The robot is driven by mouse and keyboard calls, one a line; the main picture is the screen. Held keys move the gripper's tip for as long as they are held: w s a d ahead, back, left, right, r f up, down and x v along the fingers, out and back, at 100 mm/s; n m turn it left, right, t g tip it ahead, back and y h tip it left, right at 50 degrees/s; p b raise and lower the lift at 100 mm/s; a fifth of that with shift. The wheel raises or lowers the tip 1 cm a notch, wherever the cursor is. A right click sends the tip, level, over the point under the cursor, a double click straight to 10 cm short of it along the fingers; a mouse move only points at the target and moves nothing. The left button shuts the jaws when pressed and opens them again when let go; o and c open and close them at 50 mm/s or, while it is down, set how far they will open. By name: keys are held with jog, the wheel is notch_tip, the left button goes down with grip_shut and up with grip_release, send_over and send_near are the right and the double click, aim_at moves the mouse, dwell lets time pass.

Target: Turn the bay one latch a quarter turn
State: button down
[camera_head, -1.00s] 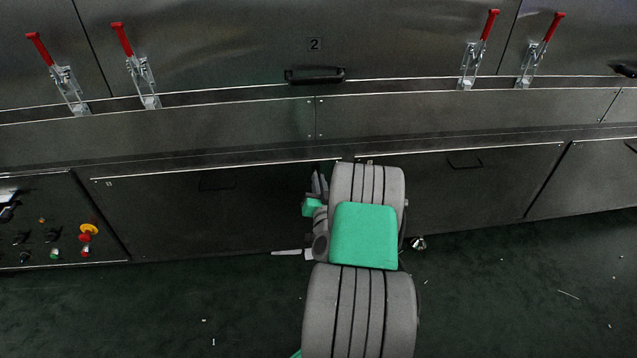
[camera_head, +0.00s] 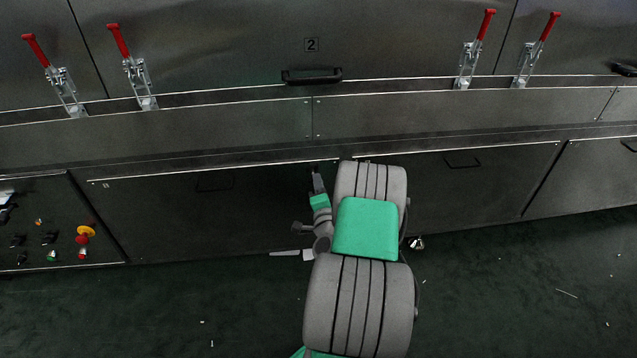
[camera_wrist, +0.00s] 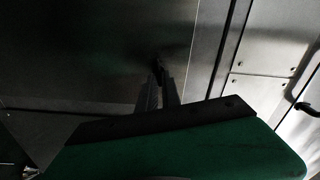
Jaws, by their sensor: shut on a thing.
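My gripper (camera_head: 317,178) is at the upper right end of a dark lower panel (camera_head: 150,220), under the long ledge. In the wrist view its two narrow fingers (camera_wrist: 160,78) point at the panel face and come together on a small dark piece, which I take to be the bay one latch (camera_wrist: 157,65). The latch is mostly hidden by the fingers and deep shadow, so its angle cannot be told. In the head view my arm and gripper hide the latch.
Red-handled toggle clamps (camera_head: 139,82) and a black handle (camera_head: 312,76) sit on the bay 2 door above the ledge. A control panel (camera_head: 50,240) with a red and yellow button is at the left. The floor shows only small scraps.

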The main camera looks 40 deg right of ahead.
jog(key=shift+s+d+f+m, duration=0.1)
jog(key=shift+f+m, duration=0.05)
jog(key=shift+m, duration=1.55)
jog(key=c, duration=1.5)
grip_release()
jog(key=shift+c, duration=0.2)
jog(key=v, duration=0.8)
jog(key=shift+b, duration=0.35)
